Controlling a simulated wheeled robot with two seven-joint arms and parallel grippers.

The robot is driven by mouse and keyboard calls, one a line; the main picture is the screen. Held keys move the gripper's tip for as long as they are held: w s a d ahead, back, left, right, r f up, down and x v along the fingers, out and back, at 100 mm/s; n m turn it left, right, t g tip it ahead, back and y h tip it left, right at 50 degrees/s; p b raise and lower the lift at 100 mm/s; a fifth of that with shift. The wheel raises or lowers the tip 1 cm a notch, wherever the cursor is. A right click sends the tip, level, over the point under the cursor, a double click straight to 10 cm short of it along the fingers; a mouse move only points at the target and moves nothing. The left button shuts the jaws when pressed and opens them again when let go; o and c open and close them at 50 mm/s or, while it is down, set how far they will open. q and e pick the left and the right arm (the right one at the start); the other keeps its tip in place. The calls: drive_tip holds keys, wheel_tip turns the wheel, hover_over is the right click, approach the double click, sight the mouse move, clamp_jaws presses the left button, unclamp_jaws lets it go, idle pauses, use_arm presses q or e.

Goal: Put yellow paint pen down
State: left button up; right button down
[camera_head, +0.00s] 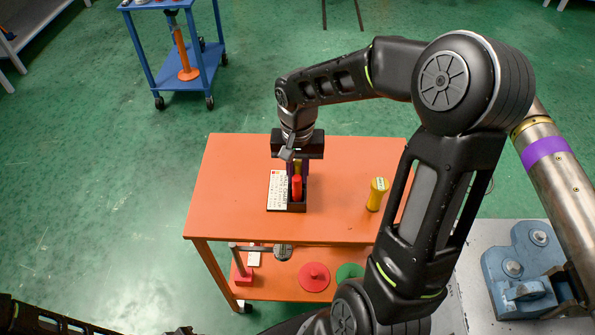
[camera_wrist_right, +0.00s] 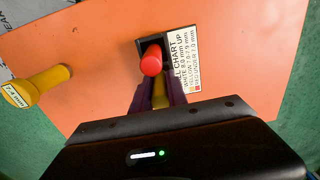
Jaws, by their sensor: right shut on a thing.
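The yellow paint pen (camera_wrist_right: 160,95) is held between the dark purple fingers of my right gripper (camera_head: 298,172). In the wrist view it is partly hidden by the fingers and gripper body. My right gripper is over the small dark pen holder (camera_head: 291,208) on the orange table. A red pen (camera_head: 296,188) stands in the holder, and its rounded end also shows in the wrist view (camera_wrist_right: 151,60). The yellow pen is right beside the red one; I cannot tell whether its lower end is in the holder. My left gripper does not show.
A white chart card (camera_head: 277,187) is beside the holder. A yellow plug-like piece (camera_head: 377,194) stands to the right on the orange table (camera_head: 235,165). The table's left side is clear. Red and green discs lie on the lower shelf. A blue vise (camera_head: 522,268) stands at far right.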

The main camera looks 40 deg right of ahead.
drive_tip(key=shift+f, duration=0.1)
drive_tip(key=c, duration=1.8)
unclamp_jaws()
drive_tip(key=o, duration=0.5)
wheel_tip(320, 180, up, 12)
drive_tip(key=shift+r, duration=0.2)
